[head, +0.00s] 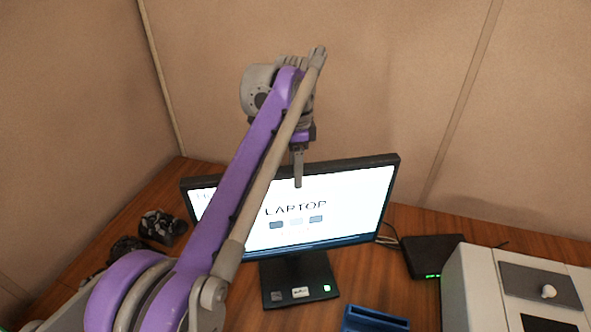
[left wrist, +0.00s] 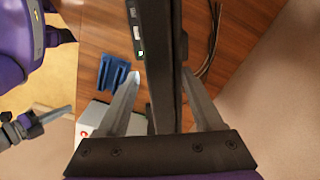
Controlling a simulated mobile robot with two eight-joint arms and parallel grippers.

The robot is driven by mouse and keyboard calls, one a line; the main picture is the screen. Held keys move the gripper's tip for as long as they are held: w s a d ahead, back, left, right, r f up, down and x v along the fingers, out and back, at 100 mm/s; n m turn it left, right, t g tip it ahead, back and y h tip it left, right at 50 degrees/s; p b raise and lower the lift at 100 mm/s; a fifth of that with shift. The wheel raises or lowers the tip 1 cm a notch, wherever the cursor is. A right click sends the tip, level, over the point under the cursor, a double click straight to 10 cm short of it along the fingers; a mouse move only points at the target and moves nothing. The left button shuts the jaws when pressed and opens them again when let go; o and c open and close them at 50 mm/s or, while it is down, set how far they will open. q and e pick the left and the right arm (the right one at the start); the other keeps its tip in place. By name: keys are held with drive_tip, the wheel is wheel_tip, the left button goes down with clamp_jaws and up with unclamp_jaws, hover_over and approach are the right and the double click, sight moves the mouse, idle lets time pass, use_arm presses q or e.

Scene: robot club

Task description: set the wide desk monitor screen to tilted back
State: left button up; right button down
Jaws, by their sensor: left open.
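The wide desk monitor (head: 350,200) stands on its black base (head: 298,280) on the desk, its lit screen facing me. The screen looks near upright; its exact tilt is hard to tell. My left gripper (head: 298,170) is at the monitor's top edge, with one finger in front of the screen. In the left wrist view, my left gripper (left wrist: 162,74) is open, its fingers apart on either side of the monitor's thin edge (left wrist: 163,100). A grey part at the left of that view looks like my right gripper (left wrist: 55,116); its jaws are unclear.
A black box with green lights (head: 432,256) and a white-grey machine (head: 457,285) stand to the right. A blue holder (head: 375,320) lies in front. Dark objects (head: 160,227) lie left of the monitor. Cables run behind it, and a wall panel stands behind the desk.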

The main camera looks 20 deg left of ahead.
use_arm(q)
clamp_jaws()
idle(0.4)
idle(1.1)
